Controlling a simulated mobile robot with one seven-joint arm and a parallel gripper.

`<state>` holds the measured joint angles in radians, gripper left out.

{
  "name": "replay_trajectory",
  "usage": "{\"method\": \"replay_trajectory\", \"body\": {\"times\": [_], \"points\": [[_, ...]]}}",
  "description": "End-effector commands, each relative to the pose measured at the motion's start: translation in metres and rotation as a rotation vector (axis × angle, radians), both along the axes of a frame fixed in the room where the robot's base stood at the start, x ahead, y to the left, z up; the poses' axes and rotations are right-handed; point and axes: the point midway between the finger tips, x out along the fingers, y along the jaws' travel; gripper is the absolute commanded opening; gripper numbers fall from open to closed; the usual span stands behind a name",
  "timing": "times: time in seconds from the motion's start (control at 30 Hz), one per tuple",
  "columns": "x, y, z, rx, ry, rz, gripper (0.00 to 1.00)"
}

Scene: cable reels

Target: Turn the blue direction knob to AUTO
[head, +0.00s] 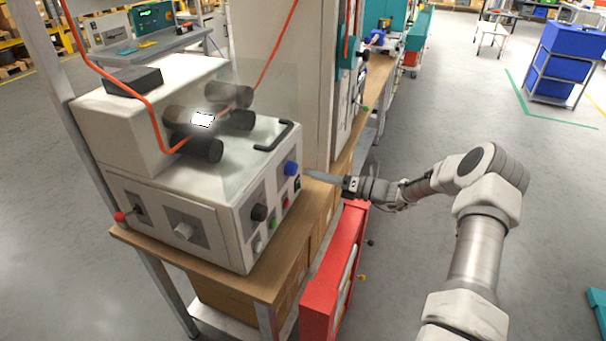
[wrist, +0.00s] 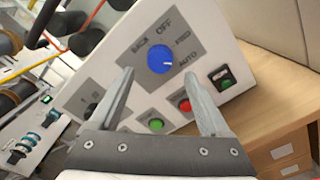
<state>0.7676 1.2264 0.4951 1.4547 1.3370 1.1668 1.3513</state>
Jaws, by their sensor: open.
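The blue direction knob (wrist: 158,58) sits on a grey plate on the sloped white panel, with BACK, OFF, FWD and AUTO printed around it. A white mark on its face points right, roughly toward AUTO; I cannot tell if it lines up exactly. In the head view the knob (head: 291,169) is on the machine's right side face. My gripper (wrist: 158,77) is open and empty, its fingers apart on either side below the knob in the wrist view. In the head view my gripper (head: 307,174) is close to the knob, with no clear contact.
The white machine (head: 215,240) stands on a wooden bench (head: 268,278). A black knob (head: 259,212), a green button (wrist: 156,125), a red button (wrist: 184,104) and a rocker switch (wrist: 223,78) are near. A red cabinet (head: 318,300) stands below; open floor lies right.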

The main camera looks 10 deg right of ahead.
Motion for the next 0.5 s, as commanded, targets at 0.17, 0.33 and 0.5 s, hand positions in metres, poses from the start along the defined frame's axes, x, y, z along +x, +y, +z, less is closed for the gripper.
{"method": "replay_trajectory", "body": {"times": [0.17, 0.33, 0.5], "points": [[-0.026, -0.040, -0.002, -0.002, 0.000, -0.004, 0.80], [-0.047, -0.071, -0.001, -0.002, 0.000, -0.002, 0.80], [-0.061, -0.091, -0.001, 0.000, 0.001, -0.001, 0.80]]}}
